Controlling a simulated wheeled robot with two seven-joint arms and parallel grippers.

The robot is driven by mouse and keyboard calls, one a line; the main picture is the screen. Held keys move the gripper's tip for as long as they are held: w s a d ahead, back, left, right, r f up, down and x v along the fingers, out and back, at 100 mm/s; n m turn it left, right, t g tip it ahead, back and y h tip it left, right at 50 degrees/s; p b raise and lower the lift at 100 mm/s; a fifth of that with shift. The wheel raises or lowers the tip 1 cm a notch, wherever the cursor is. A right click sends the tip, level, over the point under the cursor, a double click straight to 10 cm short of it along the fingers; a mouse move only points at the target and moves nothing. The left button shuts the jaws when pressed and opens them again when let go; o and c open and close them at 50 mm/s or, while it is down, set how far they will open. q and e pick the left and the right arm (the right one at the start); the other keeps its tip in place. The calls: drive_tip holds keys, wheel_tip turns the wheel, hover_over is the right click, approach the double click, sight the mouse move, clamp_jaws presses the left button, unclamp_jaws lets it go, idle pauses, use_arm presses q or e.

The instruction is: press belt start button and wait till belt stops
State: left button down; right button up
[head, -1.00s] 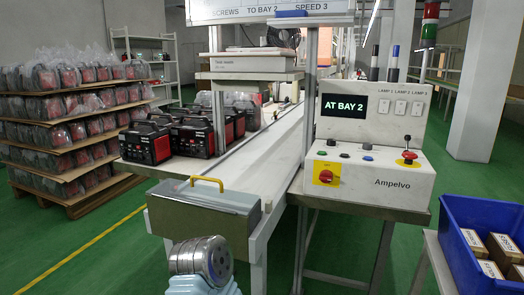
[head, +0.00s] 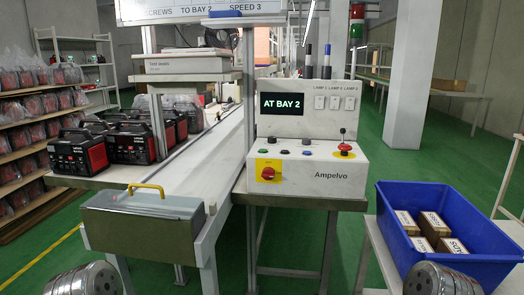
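The white Ampelvo control box (head: 330,180) stands on a bench right of the belt. The display (head: 286,106) reads "AT BAY 2". The white conveyor belt (head: 205,160) runs back to the left of the box; no motion shows on it. Button labels are too small to read. Both grippers are out of view.
A metal toolbox (head: 140,225) with a yellow handle stands at the belt's near end. Red-black power units (head: 80,152) stand left. A blue crate (head: 450,225) with several boxes is at right. Green floor is open at right.

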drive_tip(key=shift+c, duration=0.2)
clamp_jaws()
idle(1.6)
